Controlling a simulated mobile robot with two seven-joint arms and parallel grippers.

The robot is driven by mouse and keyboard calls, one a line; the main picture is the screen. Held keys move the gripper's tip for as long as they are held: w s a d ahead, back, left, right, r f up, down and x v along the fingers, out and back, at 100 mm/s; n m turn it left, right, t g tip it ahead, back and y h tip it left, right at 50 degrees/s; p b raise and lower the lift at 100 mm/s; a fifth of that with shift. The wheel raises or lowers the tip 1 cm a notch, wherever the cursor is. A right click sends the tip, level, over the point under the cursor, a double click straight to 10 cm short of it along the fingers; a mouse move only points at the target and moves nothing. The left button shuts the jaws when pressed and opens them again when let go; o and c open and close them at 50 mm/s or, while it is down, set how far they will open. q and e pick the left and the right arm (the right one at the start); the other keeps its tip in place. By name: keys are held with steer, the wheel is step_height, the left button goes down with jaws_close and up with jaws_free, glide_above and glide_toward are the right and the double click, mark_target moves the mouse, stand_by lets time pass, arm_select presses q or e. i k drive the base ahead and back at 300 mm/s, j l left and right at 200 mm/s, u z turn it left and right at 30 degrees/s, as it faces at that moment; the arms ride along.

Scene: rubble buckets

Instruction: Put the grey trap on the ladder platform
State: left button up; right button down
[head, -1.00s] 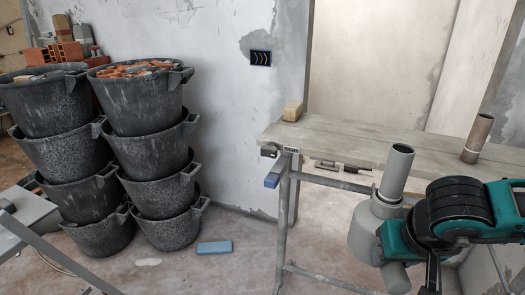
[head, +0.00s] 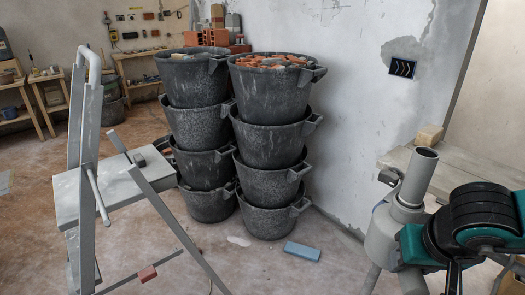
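The grey trap (head: 383,243), a plastic piece with an upright open tube, is at the lower right of the head view. My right gripper (head: 408,246), teal and black, is shut on it and holds it up in front of the scaffold table; the fingertips are mostly hidden. The ladder platform (head: 80,203) is the flat grey top of a metal stepladder on the left, well apart from the trap. My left gripper is not in view.
Two tall stacks of black buckets (head: 270,145), rubble in the top ones, stand between ladder and trap. A blue block (head: 302,251) lies on the floor. A wooden table (head: 460,165) with a tan block (head: 429,136) is at right. Workbenches (head: 35,97) stand at back left.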

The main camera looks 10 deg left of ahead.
mark_target(103, 176)
steer(key=i+l+u, duration=0.1)
steer(key=u, duration=0.4)
steer(key=l+u, duration=0.3)
steer(key=u, duration=0.2)
steer(key=l+u, duration=0.25)
steer(key=u, duration=0.25)
steer(key=l+u, duration=0.25)
steer(key=u, duration=0.25)
steer(key=k+l+u, duration=0.15)
steer(key=u, duration=0.35)
